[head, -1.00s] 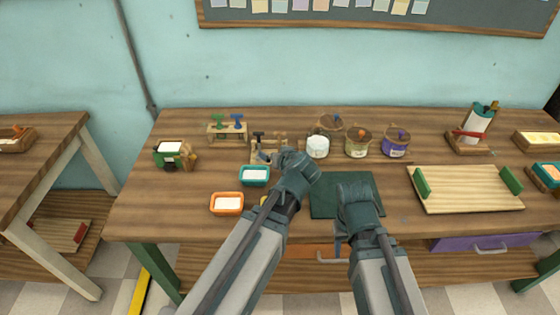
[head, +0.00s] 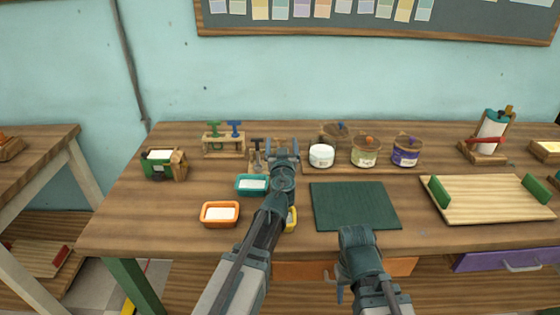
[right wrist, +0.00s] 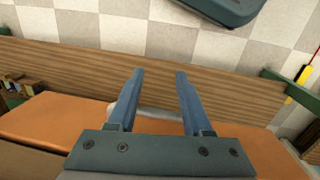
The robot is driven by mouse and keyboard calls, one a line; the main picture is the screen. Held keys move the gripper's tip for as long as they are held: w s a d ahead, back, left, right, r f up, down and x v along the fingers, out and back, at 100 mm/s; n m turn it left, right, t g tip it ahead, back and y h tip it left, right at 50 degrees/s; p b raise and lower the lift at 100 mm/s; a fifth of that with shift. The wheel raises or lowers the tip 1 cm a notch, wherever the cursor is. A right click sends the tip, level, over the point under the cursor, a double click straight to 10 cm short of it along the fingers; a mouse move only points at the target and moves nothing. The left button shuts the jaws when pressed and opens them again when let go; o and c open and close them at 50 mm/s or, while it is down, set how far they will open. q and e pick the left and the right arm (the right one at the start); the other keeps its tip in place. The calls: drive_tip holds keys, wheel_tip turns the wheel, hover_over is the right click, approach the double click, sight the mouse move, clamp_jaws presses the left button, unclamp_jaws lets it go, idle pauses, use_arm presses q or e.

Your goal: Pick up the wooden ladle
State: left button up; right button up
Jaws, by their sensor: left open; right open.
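I cannot make out the wooden ladle for certain in either view; my left arm hides part of the back middle of the table. My left gripper (head: 283,147) is open over the back middle of the table, beside a small wooden stand (head: 257,166) with a dark-handled tool. Whether anything is between its fingers is hidden. My right gripper is low at the table's front edge in the head view. In the right wrist view my right gripper (right wrist: 160,75) is open, with nothing between its fingertips, above an orange drawer front.
A dark green mat (head: 355,205) lies right of my left arm. Teal (head: 252,185) and orange (head: 220,214) soap trays stand to its left. A white jar (head: 321,156), a green-label pot (head: 365,151) and a purple pot (head: 405,151) stand behind the mat. A wooden tray (head: 485,199) is right.

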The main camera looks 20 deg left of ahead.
sight(280, 139)
use_arm(q)
drive_tip(key=shift+a+f+b+x, duration=0.1)
drive_tip(key=shift+f+b+x, duration=0.1)
drive_tip(key=shift+x, duration=1.35)
drive_tip(key=shift+a+f+b+x, duration=0.15)
drive_tip(key=shift+f+x, duration=0.1)
drive_tip(key=shift+x, duration=1.35)
drive_tip(key=shift+s, duration=0.15)
clamp_jaws()
drive_tip(key=shift+r, duration=0.1)
